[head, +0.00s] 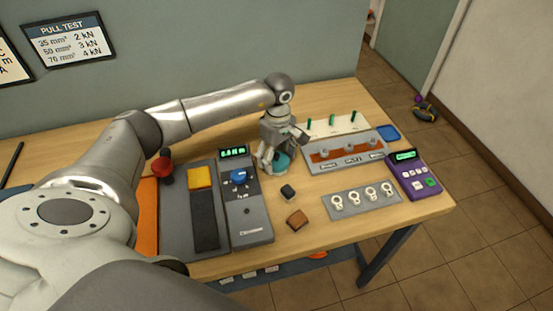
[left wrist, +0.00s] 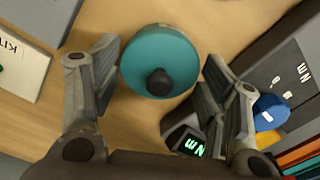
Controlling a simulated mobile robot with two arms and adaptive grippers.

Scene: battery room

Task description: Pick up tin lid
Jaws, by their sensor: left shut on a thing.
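The tin lid (left wrist: 148,55) is a round teal disc with a black knob in its middle. In the left wrist view it sits between the two fingers of my left gripper (left wrist: 162,62). In the head view my left gripper (head: 275,163) points down near the back middle of the table, with the teal lid (head: 282,160) partly hidden by its fingers. The gripper is shut on the lid. I cannot tell whether the lid rests on a tin or is clear of it. My right gripper is not in view.
A grey tester (head: 250,213) with a blue knob stands close left of the gripper. A small black block (head: 288,191) and a brown block (head: 297,219) lie in front. Right are a terminal panel (head: 345,152), a lug plate (head: 361,201) and a purple meter (head: 412,176).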

